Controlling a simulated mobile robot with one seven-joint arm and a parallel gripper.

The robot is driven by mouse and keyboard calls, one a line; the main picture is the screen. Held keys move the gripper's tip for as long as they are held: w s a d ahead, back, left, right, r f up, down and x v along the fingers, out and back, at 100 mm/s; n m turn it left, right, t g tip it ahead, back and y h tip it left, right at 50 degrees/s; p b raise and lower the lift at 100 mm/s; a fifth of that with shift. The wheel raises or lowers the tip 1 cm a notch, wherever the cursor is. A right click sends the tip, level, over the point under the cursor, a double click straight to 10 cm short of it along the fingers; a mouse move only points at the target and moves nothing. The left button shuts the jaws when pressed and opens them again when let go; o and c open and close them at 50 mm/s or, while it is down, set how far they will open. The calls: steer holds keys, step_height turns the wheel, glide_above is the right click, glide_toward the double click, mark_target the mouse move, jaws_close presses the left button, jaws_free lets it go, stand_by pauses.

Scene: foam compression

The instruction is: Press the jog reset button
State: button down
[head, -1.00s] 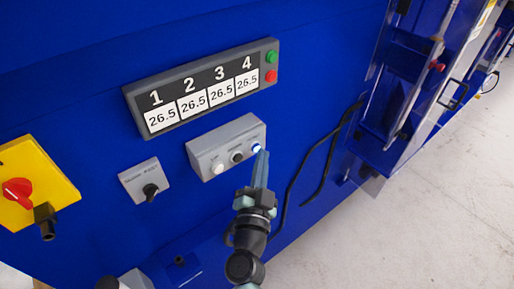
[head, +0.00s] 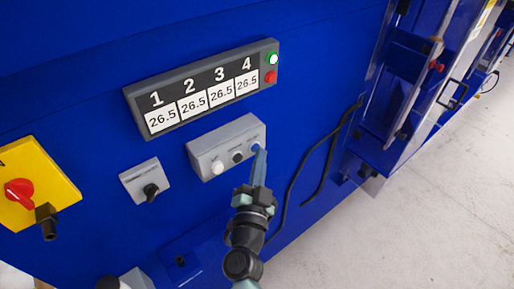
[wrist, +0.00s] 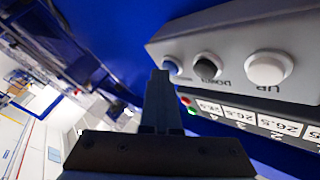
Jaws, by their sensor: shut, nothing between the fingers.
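A grey button box (head: 226,147) is on the blue machine panel. It carries a white button (head: 217,167), a black button (head: 238,157) and a blue button (head: 255,148) at its right end. In the wrist view the white button (wrist: 268,68) is labelled UP and the black button (wrist: 207,66) DOWN. The blue button (wrist: 172,67) is partly hidden behind my fingertips, and its label is not readable. My gripper (head: 260,152) is shut and empty, its fingertips at the blue button. I cannot tell whether they touch it. The fingers also show in the wrist view (wrist: 161,76).
Above the box, a display (head: 205,88) reads 26.5 in all its windows, beside a lit green button (head: 273,59) and a red button (head: 271,77). A small knob box (head: 145,181) and a yellow plate with a red switch (head: 36,185) are left. A black cable (head: 318,168) hangs right.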

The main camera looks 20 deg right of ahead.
steer(key=shift+s, duration=0.25)
steer(key=shift+d, duration=0.1)
steer(key=s+d, duration=0.2)
steer(key=s, duration=0.3)
steer(key=shift+s, duration=0.35)
stand_by(0.7)
steer(key=w+a+r+n+t+y+b, duration=0.2)
steer(key=a+r+n+t+y, duration=0.25)
steer(key=r, duration=0.85)
steer(key=w+a+r+n+t+y+b, duration=0.1)
steer(key=a+r+n+t+y+b, duration=0.25)
steer(key=a+r, duration=0.7)
steer(key=s+r+n+b, duration=0.1)
steer(key=s+r+n, duration=0.1)
steer(key=s+r, duration=0.4)
steer(key=s+a+r+n+t+b, duration=0.1)
steer(key=s+r, duration=0.5)
steer(key=r, duration=0.6)
steer(key=shift+r+n+t, duration=0.25)
steer(key=shift+n+t, duration=0.05)
steer(key=shift+n, duration=0.4)
